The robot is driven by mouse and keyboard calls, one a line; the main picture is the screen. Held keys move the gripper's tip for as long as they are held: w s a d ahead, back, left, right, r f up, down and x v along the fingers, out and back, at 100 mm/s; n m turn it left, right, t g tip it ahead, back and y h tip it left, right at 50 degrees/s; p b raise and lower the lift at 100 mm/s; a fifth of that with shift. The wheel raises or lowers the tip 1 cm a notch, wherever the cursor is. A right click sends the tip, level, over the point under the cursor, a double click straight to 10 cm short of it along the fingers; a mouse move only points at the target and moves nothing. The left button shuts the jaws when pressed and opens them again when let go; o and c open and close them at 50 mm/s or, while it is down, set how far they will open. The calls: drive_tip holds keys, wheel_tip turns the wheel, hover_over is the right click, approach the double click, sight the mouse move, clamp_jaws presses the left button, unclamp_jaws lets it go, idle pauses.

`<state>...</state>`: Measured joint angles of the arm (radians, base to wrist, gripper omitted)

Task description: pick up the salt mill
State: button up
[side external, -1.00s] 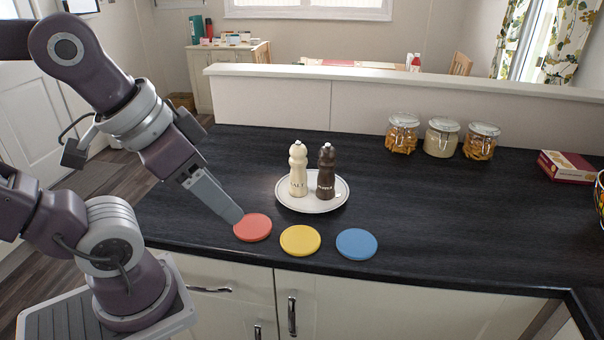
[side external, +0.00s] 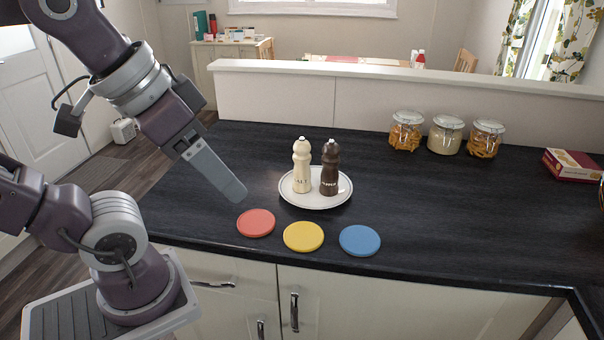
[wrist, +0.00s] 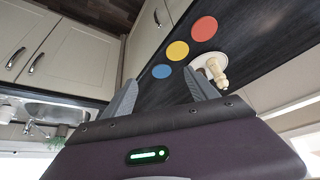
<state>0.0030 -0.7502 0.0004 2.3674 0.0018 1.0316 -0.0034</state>
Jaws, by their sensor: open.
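The cream salt mill (side external: 302,170) stands upright on a white plate (side external: 316,206), left of the dark brown pepper mill (side external: 330,172). My gripper (side external: 238,194) is left of the plate, above the counter near the red disc, and apart from the mill. In the wrist view my gripper (wrist: 162,90) has its two fingers spread with nothing between them. There, the cream mill (wrist: 217,72) and part of the plate (wrist: 202,60) show just beyond the right finger. I cannot make out the pepper mill in that view.
A red disc (side external: 256,223), a yellow disc (side external: 303,237) and a blue disc (side external: 360,241) lie along the counter's front. Three glass jars (side external: 446,135) and a red box (side external: 572,165) stand at the back right. The dark counter (side external: 430,210) between is clear.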

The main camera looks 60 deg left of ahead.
drive_tip(key=w+a+r+n+t+y, duration=0.2)
drive_tip(key=w+a+r+y, duration=0.15)
drive_tip(key=w+a, duration=0.45)
drive_tip(key=w+a+r+n+t+y, duration=0.1)
drive_tip(key=w+a+r+t+y, duration=0.2)
drive_tip(key=w+a+r, duration=0.35)
drive_tip(key=m+t+h, duration=0.4)
drive_tip(key=h, duration=0.1)
hover_over(294, 174)
drive_tip(key=s+a, duration=0.2)
wheel_tip(294, 174, down, 4)
drive_tip(key=s+f+h, duration=0.1)
drive_tip(key=f, duration=0.7)
drive_tip(key=s+d+f+g+h, duration=0.1)
drive_tip(key=f+h, duration=0.1)
drive_tip(key=f, duration=0.7)
drive_tip(key=f+m+h, duration=0.1)
drive_tip(key=f, duration=0.8)
drive_tip(key=shift+s+d+f, duration=0.15)
drive_tip(key=shift+s, duration=0.25)
drive_tip(key=x, duration=0.7)
drive_tip(key=shift+a+f, duration=0.25)
drive_tip(key=shift+w, duration=0.25)
clamp_jaws()
